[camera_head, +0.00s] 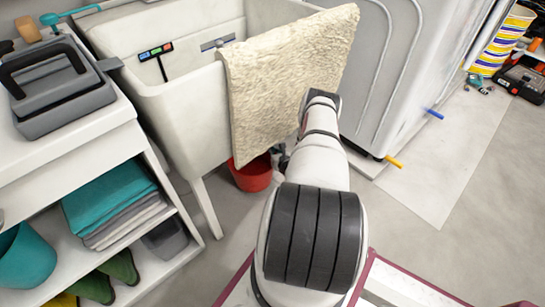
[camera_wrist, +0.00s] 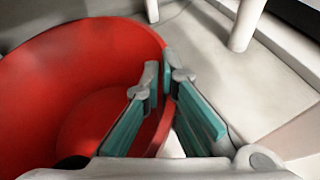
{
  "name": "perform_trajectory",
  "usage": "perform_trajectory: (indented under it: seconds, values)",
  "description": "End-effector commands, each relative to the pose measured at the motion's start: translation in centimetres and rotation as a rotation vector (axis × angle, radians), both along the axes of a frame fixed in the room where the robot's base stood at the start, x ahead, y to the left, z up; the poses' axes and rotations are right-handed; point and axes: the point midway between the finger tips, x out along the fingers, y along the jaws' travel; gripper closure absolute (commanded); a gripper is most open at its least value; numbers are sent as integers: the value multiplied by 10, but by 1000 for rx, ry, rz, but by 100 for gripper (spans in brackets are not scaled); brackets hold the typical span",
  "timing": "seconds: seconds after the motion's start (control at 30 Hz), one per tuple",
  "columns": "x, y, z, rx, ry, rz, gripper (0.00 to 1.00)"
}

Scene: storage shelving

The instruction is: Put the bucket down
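The red bucket (camera_head: 252,176) shows low beneath the hanging beige cloth, beside the sink's leg, partly hidden by the cloth and my arm. I cannot tell whether its base touches the floor. In the wrist view the red bucket (camera_wrist: 55,75) fills the left side, and its inside looks empty. My gripper (camera_wrist: 163,76) is at the bucket's right rim, with one teal-padded finger inside the wall and the other outside. The fingertips are close together with the rim between them. In the head view my gripper is mostly hidden behind my arm and the cloth.
The sink (camera_head: 185,115) stands above on legs, with the beige cloth (camera_head: 285,85) over its edge. A grey panelled unit (camera_head: 405,75) stands to the right. White shelving (camera_head: 75,155) with a toolbox, towels and a teal bucket is at left. Open floor (camera_head: 470,215) lies at right.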

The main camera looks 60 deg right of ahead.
Motion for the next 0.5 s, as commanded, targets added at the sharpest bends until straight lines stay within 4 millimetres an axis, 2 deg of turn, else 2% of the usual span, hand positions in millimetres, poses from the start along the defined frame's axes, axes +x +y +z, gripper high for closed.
perform_trajectory:
  seconds: [0.03,0.13,0.5]
  values:
    - [0,0,-11,-2,-1,1,100]
    - [0,-1,-19,-3,-2,0,100]
    - [0,0,-20,-1,-1,-1,100]
